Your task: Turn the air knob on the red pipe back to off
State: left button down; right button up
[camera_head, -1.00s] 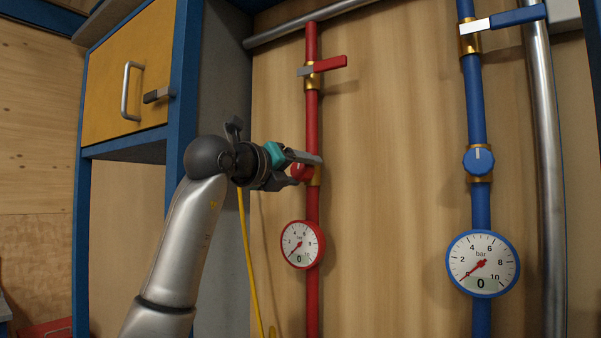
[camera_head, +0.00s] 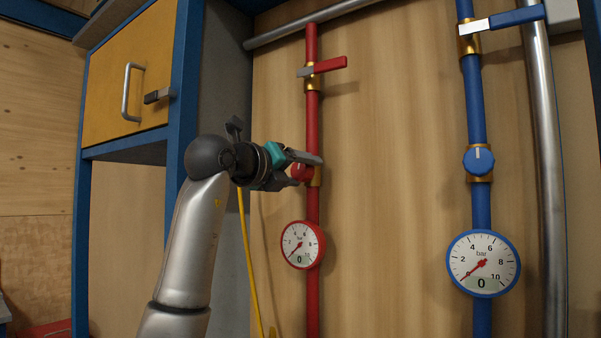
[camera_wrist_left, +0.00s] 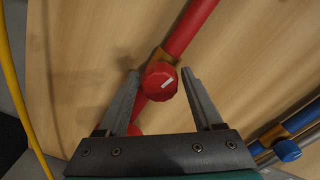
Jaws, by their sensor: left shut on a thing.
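The red air knob (camera_head: 302,172) sits on a brass fitting on the vertical red pipe (camera_head: 312,118). In the left wrist view, the red knob (camera_wrist_left: 160,82) has a white mark on its face, slanted to the pipe. My left gripper (camera_head: 309,170) is at the knob. In the head view the fingers partly hide the knob. The red gauge (camera_head: 303,245) below shows 0. My right gripper is not in view.
A red lever (camera_head: 330,64) sticks out sideways above the knob. At the right, a blue pipe (camera_head: 477,115) carries a blue lever, a blue knob (camera_head: 478,160) and a blue gauge (camera_head: 483,264). A yellow hose (camera_head: 248,255) hangs left of the red pipe, near a yellow cabinet (camera_head: 128,70).

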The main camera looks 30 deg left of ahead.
pick_arm(q)
jog(key=n, duration=1.5)
jog(key=shift+n, duration=1.4)
grip_release()
jog(key=shift+w+f, duration=0.1)
